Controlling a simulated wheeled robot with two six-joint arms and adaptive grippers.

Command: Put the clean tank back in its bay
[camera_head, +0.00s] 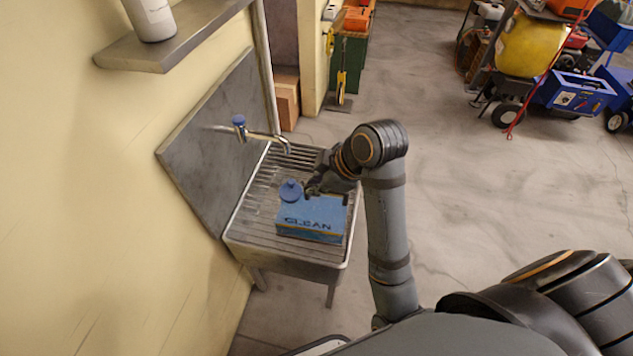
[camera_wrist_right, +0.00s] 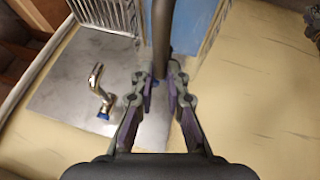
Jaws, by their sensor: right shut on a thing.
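The clean tank (camera_head: 310,217) is a blue box marked CLEAN with a round blue cap (camera_head: 290,190) at its left. It is over the ribbed top of the metal sink; I cannot tell whether it rests there or is lifted slightly. My right gripper (camera_head: 313,188) is at the top of the tank. In the right wrist view my fingers (camera_wrist_right: 162,88) are shut on a dark bar, the tank's handle (camera_wrist_right: 162,35), with the blue tank (camera_wrist_right: 205,22) behind it. My left gripper is not in view. No bay for the tank can be made out.
The metal sink (camera_head: 240,232) stands against the yellow wall, with a tap (camera_head: 262,134) behind the tank. A shelf (camera_head: 170,50) with a white bottle (camera_head: 152,18) hangs above. Blue and yellow machines (camera_head: 530,48) stand at the far right. The concrete floor between is clear.

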